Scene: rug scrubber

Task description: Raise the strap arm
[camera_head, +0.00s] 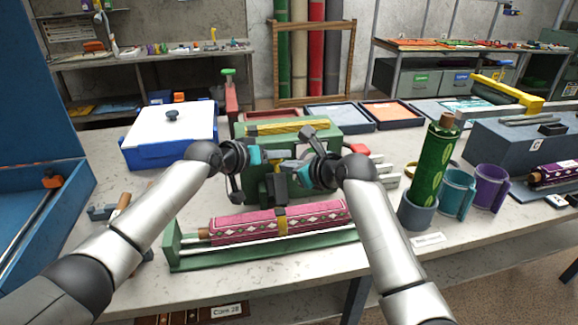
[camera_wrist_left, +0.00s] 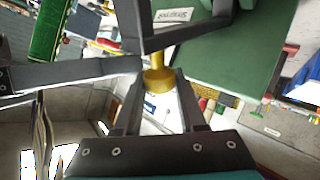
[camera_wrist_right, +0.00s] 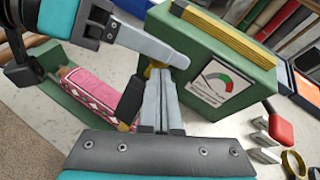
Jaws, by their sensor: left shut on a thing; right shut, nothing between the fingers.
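The green machine (camera_head: 315,140) stands mid-table, with a gauge on its front in the right wrist view (camera_wrist_right: 215,82). The dark strap arm (camera_head: 278,186) hangs down its front, above the yellow strap (camera_head: 282,221) around the pink patterned rug roll (camera_head: 240,225). My left gripper (camera_head: 274,160) is at the machine's front. In the left wrist view its fingers are shut on a brass-coloured knob (camera_wrist_left: 158,80) beside dark bars; how the knob joins the arm is unclear. My right gripper (camera_head: 291,164) is shut and empty, close beside the left one, with its fingertips near the knob.
The rug roll lies in a green cradle (camera_head: 175,245) at the front. A blue box with a white lid (camera_head: 170,125) stands left. A green roll (camera_head: 433,165) stands in a cup at right, beside teal (camera_head: 457,190) and purple (camera_head: 491,185) cups. Trays (camera_head: 340,118) lie behind.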

